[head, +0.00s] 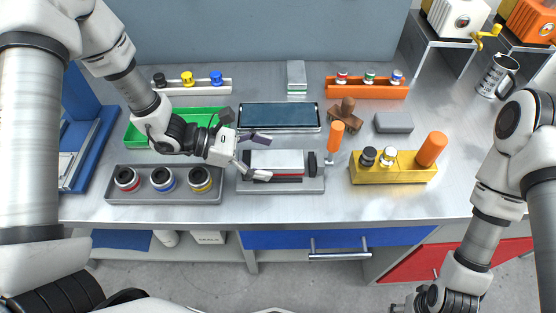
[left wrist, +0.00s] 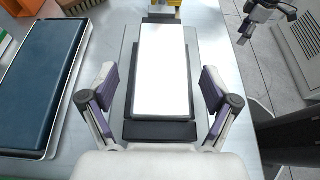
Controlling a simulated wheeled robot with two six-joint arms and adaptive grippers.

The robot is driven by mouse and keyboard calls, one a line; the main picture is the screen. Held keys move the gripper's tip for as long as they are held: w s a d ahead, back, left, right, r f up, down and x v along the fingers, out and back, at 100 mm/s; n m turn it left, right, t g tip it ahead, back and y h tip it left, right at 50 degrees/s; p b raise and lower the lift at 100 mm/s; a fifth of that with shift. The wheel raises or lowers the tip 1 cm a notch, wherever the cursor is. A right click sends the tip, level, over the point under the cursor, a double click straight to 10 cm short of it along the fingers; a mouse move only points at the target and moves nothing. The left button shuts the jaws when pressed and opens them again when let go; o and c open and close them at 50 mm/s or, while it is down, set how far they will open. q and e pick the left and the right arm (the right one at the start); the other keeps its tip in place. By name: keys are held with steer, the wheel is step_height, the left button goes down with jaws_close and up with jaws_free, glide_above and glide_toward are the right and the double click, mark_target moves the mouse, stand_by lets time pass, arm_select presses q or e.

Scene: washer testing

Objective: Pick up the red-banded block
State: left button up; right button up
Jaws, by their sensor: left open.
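The red-banded block (head: 277,160) is a white block with a red strip low on its near side. It lies in a grey fixture (head: 310,186) with dark jaws. In the left wrist view the block's white top (left wrist: 162,70) lies between the spread fingers. My left gripper (head: 261,156) is open, above the left part of the block. In the left wrist view the left gripper (left wrist: 162,92) shows a gap on each side of the block. The red band is hidden there. My right gripper (head: 410,304) hangs low at the bottom right, partly cut off.
A dark-screened tray (head: 280,117) lies behind the fixture. A grey holder (head: 150,197) with round jars stands left, a green bin (head: 135,134) behind it. An orange-handled tool (head: 335,140) and a yellow block holder (head: 395,175) stand right. A green-banded block (head: 297,75) stands at the back.

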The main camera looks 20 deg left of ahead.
arm_select(q)
steer(key=shift+s+r, duration=0.1)
steer(key=shift+s, duration=0.05)
steer(key=c, duration=1.6)
jaws_close()
steer(key=shift+r, duration=0.1)
